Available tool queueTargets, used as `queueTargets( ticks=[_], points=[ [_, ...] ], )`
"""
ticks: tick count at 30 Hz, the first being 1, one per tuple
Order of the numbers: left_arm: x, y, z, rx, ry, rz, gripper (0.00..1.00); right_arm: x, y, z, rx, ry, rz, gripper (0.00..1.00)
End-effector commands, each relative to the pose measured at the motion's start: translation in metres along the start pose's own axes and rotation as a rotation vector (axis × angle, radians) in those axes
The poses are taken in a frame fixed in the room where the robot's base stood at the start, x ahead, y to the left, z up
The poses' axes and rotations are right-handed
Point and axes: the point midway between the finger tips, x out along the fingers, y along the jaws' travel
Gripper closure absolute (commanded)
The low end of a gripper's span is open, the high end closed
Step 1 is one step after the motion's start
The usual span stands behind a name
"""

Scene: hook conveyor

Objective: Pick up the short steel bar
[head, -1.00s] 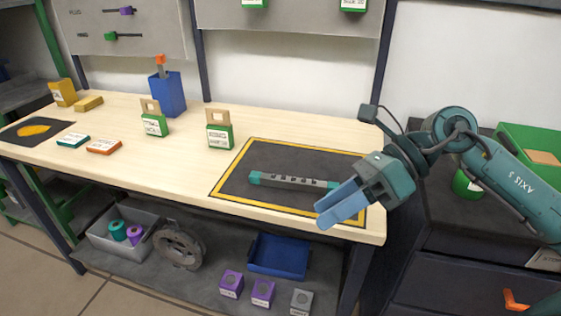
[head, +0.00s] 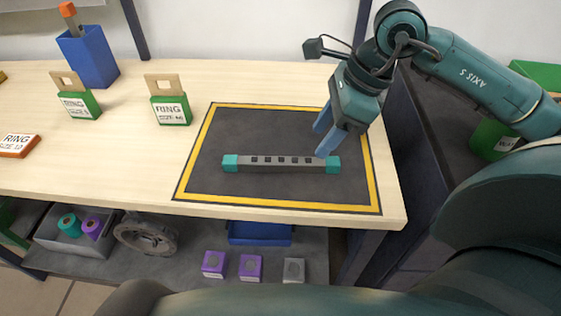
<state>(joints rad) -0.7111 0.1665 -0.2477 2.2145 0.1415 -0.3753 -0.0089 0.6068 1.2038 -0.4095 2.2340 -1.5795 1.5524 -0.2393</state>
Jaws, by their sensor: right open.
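The short steel bar (head: 280,164) lies flat across the dark mat (head: 240,125) with a yellow border on the workbench. It is grey with a row of several dark square marks on it and a teal block at each end. My right gripper (head: 322,143) is open, with two blue fingers pointing down towards the right part of the bar, near its right teal end. The fingertips look close to the bar; I cannot tell whether they touch it. Nothing is between the fingers that I can see. My left gripper is not in view.
Two green ring-size blocks (head: 171,110) with wooden tops stand left of the mat. A blue holder (head: 88,56) stands at the back left. An orange label block (head: 18,145) lies at the left. A lower shelf holds purple blocks (head: 214,264) and a blue tray (head: 260,233).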

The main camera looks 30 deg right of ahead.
Motion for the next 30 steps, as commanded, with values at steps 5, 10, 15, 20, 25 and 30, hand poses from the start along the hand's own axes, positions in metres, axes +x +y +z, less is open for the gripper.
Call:
queueTargets(
  ticks=[5, 10, 15, 20, 25, 30],
  points=[
    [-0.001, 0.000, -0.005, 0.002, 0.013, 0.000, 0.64, 0.014, 0.001, 0.000, 0.001, -0.002, 0.002, 0.53],
    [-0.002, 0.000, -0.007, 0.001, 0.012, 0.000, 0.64, 0.034, 0.002, 0.001, 0.001, -0.001, 0.005, 0.53],
    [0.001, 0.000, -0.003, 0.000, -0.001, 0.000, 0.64, 0.058, 0.002, 0.001, 0.001, -0.002, 0.004, 0.53],
    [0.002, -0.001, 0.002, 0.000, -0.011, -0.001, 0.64, 0.065, 0.001, 0.001, 0.001, -0.002, -0.001, 0.53],
    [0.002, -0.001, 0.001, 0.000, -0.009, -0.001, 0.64, 0.065, 0.001, 0.001, 0.001, -0.002, -0.001, 0.54],
    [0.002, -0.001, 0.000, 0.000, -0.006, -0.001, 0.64, 0.065, 0.001, 0.001, 0.001, -0.002, 0.000, 0.67]
  ],
)
